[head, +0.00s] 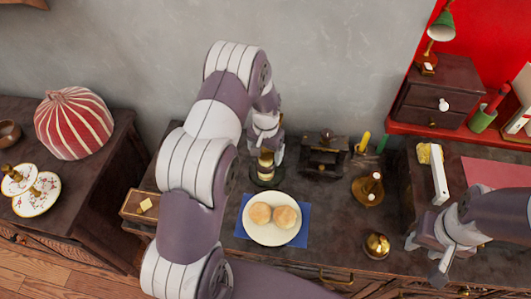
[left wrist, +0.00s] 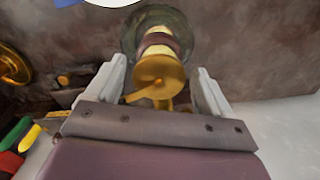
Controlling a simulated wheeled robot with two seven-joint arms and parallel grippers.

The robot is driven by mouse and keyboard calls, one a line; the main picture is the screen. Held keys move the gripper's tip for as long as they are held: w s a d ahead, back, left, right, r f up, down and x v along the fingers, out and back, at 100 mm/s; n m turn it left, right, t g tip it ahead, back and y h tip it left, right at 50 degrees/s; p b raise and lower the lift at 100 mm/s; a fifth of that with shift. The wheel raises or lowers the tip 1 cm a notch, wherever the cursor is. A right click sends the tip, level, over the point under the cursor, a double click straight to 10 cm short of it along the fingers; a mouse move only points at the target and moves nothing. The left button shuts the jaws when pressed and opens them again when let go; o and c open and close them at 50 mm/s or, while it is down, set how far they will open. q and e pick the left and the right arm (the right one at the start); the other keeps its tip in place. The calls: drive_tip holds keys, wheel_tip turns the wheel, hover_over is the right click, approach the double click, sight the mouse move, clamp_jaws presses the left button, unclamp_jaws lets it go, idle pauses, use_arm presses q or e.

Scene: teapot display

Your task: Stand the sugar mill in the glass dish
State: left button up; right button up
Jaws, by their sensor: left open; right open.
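The sugar mill (head: 265,162), a cream and dark banded cylinder with a brass top and crank, stands upright in the round glass dish (head: 268,181) behind the plate of buns. In the left wrist view the mill (left wrist: 158,68) shows from above, with the dark glass dish (left wrist: 181,24) around its base. My left gripper (head: 264,140) is over the mill's top. The left wrist view shows its fingers (left wrist: 161,66) open, one on each side of the brass top, with gaps. My right gripper (head: 425,260) is open and empty at the right front.
A white plate (head: 262,236) with two buns lies on a blue napkin (head: 241,228). A small dark stove-like object (head: 325,160) stands right of the mill. Brass pieces (head: 377,246) stand farther right. A grey wall (head: 330,60) rises behind.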

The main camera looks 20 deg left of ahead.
use_arm(q)
wheel_tip(320, 180, up, 12)
drive_tip(key=s+d+r, duration=0.2)
drive_tip(key=s+d, duration=0.1)
drive_tip(key=s, duration=0.6)
drive_tip(key=s+d+r+t, duration=0.1)
drive_tip(key=s+d+r, duration=0.1)
drive_tip(key=s, duration=0.8)
drive_tip(key=shift+d+b, duration=0.3)
drive_tip(key=shift+d, duration=0.5)
use_arm(e)
drive_tip(key=shift+f, duration=0.35)
use_arm(q)
drive_tip(key=shift+s+r, duration=0.1)
